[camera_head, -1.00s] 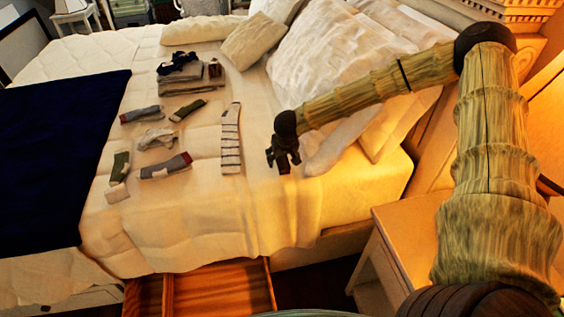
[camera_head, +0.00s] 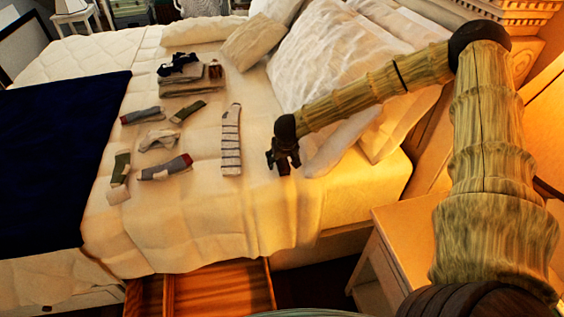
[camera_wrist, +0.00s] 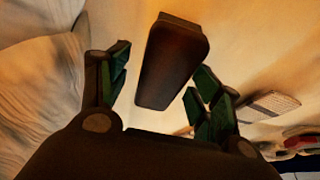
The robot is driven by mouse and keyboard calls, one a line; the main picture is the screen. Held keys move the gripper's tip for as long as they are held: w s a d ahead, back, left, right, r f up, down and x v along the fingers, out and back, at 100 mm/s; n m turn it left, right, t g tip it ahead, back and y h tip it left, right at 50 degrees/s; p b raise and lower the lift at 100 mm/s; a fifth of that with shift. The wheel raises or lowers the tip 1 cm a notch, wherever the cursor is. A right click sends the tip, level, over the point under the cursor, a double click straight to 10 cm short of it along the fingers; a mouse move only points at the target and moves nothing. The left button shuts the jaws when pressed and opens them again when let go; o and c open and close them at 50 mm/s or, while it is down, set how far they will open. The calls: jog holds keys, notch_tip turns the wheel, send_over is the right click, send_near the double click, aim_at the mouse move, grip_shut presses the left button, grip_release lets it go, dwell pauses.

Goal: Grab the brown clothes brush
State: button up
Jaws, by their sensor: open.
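The brown clothes brush (camera_wrist: 172,62) shows in the wrist view as a dark brown, rounded block. It appears between the two fingers of my gripper (camera_wrist: 158,92), with its near end toward the palm. The fingers are spread, with a visible gap on each side of the brush. In the head view my gripper (camera_head: 284,160) is low over the bed, right of the striped sock. There the brush cannot be told apart from the dark gripper.
A striped sock (camera_head: 231,140) lies left of my gripper, with several other socks beyond it. Folded clothes (camera_head: 190,88) with a small brown item (camera_head: 215,71) lie farther back. Pillows (camera_head: 325,50) are behind my arm. A nightstand (camera_head: 400,240) and open drawer (camera_head: 225,290) are in front.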

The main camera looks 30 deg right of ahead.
dwell(0.3)
jog(key=c, duration=1.1)
jog(key=shift+c, duration=0.2)
jog(key=shift+b, duration=0.6)
